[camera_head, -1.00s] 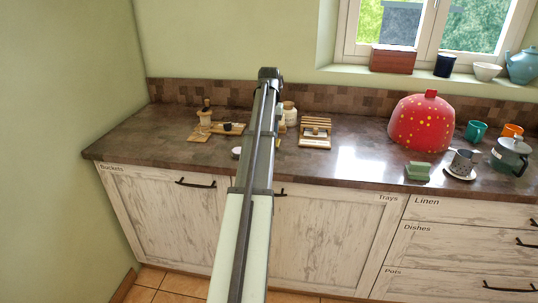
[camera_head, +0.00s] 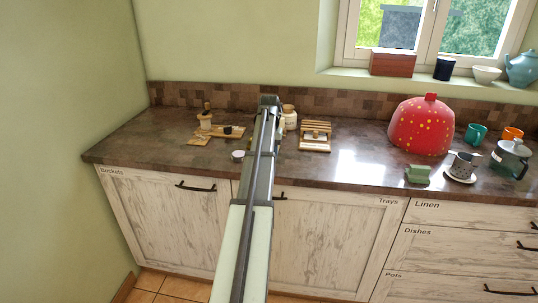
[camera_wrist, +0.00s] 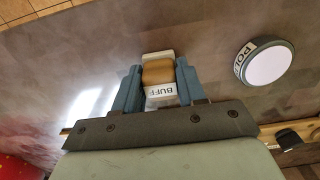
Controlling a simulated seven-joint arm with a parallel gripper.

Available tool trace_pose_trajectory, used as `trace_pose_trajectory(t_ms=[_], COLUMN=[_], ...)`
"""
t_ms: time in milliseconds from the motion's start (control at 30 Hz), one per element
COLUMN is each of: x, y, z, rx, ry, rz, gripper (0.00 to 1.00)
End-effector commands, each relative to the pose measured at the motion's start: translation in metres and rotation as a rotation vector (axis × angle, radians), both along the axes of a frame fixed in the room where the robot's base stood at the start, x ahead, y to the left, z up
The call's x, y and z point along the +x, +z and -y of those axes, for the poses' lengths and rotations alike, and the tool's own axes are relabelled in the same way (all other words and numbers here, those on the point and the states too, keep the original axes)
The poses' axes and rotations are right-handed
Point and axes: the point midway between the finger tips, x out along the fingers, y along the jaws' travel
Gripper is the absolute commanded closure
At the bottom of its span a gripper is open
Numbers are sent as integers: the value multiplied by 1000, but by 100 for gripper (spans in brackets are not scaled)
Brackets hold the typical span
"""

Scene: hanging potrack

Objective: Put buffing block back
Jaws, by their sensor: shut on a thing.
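The buffing block (camera_wrist: 158,72) shows in the wrist view, with a tan top and a white label reading "BUFF" upside down. My gripper (camera_wrist: 158,85) is shut on it, one blue finger on each side. The dark countertop (camera_wrist: 200,50) is beyond it; I cannot tell whether the block touches it. In the head view my arm hides the gripper and block. A slotted wooden rack (camera_head: 315,137) stands to the right of the arm. A round white-lidded jar labelled "POL…" (camera_wrist: 267,65) is beside the gripper; it also shows in the head view (camera_head: 238,155).
A wooden board (camera_head: 218,133) with small items, one black, lies left of my arm. A cream jar (camera_head: 289,118) stands behind. A red spotted dome (camera_head: 421,125), green block (camera_head: 417,174) and metal cup (camera_head: 463,163) are at right. The front-left counter is clear.

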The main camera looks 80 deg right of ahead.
Motion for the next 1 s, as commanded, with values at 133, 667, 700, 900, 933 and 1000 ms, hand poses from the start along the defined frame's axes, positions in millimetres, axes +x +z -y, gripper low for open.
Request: trace_pose_trajectory(t_ms=[133,667,700,900,933,1000], x=[0,0,0,0,0,0], y=[-3,-1,1,23,28,42], z=[0,0,0,1,1,1], rx=[1,0,0,-1,-2,-2], ry=[0,0,0,0,0,0], rz=[0,0,0,0,0,0], gripper=[59,34,34,34,34,34])
